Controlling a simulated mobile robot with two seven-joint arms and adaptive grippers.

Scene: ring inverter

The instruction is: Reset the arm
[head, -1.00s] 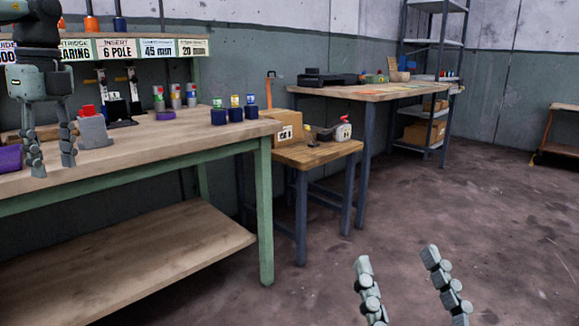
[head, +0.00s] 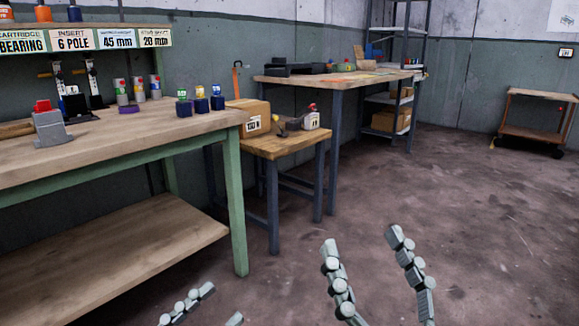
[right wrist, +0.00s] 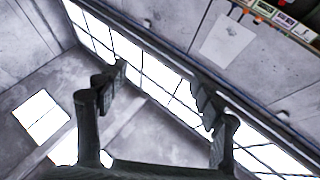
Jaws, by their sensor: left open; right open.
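My left gripper (head: 222,303) shows at the bottom edge of the head view, low in front of the green-legged workbench (head: 190,135). Only its fingertips are in the picture; they are apart and nothing shows between them. My right gripper (head: 360,236) is at the bottom right of the centre, over the bare floor, with its fingers spread and empty. In the right wrist view its two fingers (right wrist: 160,88) stand apart with nothing between them, pointing toward the ceiling and windows.
A grey block with a red top (head: 50,128), a purple piece (head: 129,110) and several small coloured cylinders stand on the workbench. A cardboard box (head: 250,117) sits on a low table (head: 290,145). A cart (head: 538,132) stands far right. The floor (head: 460,190) is clear.

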